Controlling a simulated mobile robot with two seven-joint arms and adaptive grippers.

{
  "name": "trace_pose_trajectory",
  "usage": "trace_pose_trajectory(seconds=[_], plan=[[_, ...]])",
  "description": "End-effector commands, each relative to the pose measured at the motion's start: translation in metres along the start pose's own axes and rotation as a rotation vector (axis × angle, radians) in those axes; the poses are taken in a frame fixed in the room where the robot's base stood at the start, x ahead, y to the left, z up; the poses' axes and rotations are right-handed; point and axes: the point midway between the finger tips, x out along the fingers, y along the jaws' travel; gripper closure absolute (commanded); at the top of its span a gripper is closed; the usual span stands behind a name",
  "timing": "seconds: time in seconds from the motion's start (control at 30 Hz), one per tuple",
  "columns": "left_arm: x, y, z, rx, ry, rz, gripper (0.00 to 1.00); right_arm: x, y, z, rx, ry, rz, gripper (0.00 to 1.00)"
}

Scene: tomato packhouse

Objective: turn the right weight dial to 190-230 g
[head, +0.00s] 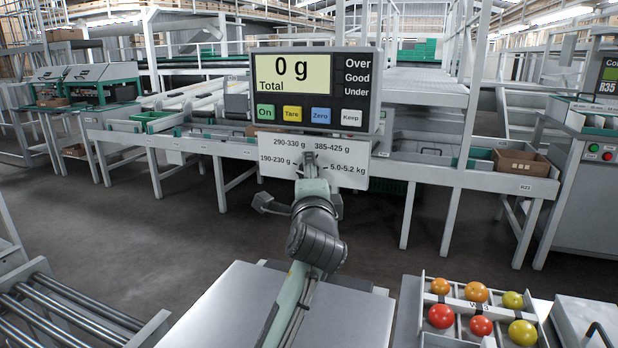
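The scale head (316,90) stands upright in the middle of the head view, its display (291,73) reading "0 g Total". Below it is a white dial panel (275,143) marked 290-330 g, 385-425 g, 190-230 g and 5.0-5.2 kg. Only one dial panel shows. My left arm rises from the bottom edge to this panel, and my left gripper (310,163) is at the middle of the markings. It covers the dial, so the pointer's setting and any contact are hidden. Whether its fingers are open or shut is unclear. My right gripper is out of view.
A flat metal platform (340,318) lies below the scale head. To its right is a tray (459,311) with several red, orange and yellow tomatoes. A roller conveyor (75,310) is at lower left. Packing benches (205,146) stand behind, across open floor.

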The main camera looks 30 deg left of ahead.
Motion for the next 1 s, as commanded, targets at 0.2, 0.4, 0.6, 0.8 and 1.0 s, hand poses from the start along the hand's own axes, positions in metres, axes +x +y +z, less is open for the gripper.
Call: trace_pose_trajectory(seconds=[0.2, 0.4, 0.6, 0.8, 1.0], plan=[[-0.036, 0.001, 0.000, -0.002, 0.002, 0.002, 0.41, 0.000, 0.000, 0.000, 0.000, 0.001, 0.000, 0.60], [-0.080, 0.001, 0.000, -0.003, 0.002, 0.003, 0.41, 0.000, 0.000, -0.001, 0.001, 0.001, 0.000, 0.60], [-0.108, 0.001, -0.001, -0.002, 0.002, 0.002, 0.41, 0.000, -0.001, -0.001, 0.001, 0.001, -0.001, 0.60], [-0.117, 0.000, 0.000, -0.001, 0.001, 0.001, 0.41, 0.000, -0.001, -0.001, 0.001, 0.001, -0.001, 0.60], [-0.117, 0.000, 0.000, -0.001, 0.000, 0.001, 0.41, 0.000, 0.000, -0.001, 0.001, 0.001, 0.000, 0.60]])
